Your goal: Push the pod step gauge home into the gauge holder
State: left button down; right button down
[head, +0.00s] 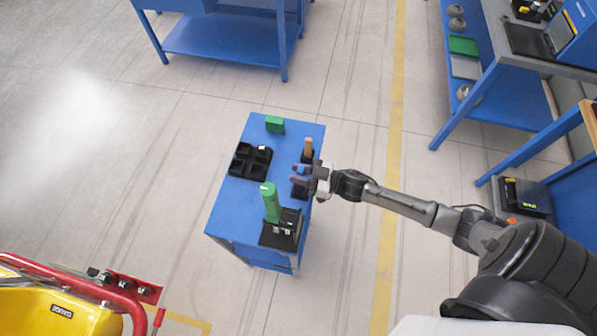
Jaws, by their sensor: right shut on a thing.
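My right gripper (313,181) reaches in from the right over the right edge of a blue cart top. It is shut on a small blue-purple piece (298,181), which I take to be the pod step gauge. A small black block (299,194), which looks like the gauge holder, sits directly below the piece. The piece is at the block's top, but I cannot tell how deep it sits. The fingers partly hide the contact. My left gripper is not in view.
The blue cart (231,212) also carries a black compartment tray (238,172), a green block (274,124), a tan upright piece (308,147) in a dark stand, and a tall green device (270,202) on a black base (281,236).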

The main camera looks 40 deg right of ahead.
jog(key=shift+f, duration=0.35)
jog(key=c, duration=1.2)
grip_release()
jog(key=o, duration=1.2)
jog(key=shift+c, duration=0.2)
jog(key=shift+s, duration=0.1)
jog(key=shift+s+d, duration=0.4)
jog(key=p+v, duration=0.1)
jog(key=v, duration=0.4)
jog(key=shift+s+d+p, duration=0.2)
jog(key=shift+s+p, duration=0.1)
jog(key=shift+s, duration=0.05)
